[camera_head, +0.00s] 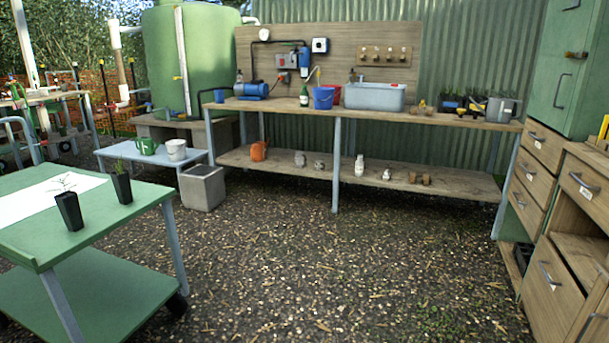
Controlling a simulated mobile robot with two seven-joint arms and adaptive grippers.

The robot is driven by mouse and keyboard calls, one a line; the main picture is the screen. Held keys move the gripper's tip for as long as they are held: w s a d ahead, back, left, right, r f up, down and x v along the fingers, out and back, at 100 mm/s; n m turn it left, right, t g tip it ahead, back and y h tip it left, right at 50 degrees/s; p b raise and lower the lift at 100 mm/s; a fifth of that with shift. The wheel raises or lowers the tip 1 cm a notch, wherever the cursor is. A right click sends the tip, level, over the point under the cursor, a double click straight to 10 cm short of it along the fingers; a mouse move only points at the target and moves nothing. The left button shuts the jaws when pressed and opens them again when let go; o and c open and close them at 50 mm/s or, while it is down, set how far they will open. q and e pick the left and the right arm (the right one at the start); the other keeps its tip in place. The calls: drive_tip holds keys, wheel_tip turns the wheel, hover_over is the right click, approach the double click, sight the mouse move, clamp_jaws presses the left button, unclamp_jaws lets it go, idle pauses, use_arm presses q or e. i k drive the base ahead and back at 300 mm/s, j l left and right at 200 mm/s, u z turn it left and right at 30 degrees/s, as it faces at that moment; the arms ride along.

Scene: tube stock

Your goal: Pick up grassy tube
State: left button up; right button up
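Two dark, tapered plant tubes stand upright on the green cart at the left. The nearer tube (70,210) holds a thin, pale, sprig-like seedling. The other tube (122,187), a little farther back and to the right, holds upright, narrow green leaves that look more like grass. A gap separates the two tubes. Neither of my grippers shows in the head view, and nothing is touching the tubes.
The green cart (150,196) has a lower shelf and a white sheet (40,201) on top. A long wooden bench (430,118) with a grey sink (375,97) stands at the back. Wooden drawers (540,180) line the right. The gravel floor (330,260) between is clear.

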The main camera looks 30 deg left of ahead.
sight(121, 178)
drive_tip(key=i+l+u, duration=0.1)
drive_tip(key=i+u, duration=0.2)
drive_tip(key=i, duration=0.15)
drive_tip(key=i+l+u, duration=0.15)
drive_tip(key=i+u, duration=0.2)
drive_tip(key=i+l+u, duration=0.3)
drive_tip(key=i, duration=0.15)
drive_tip(key=i+l+u, duration=0.35)
drive_tip(key=u, duration=0.15)
drive_tip(key=i+l+u, duration=0.3)
drive_tip(key=l+u, duration=0.15)
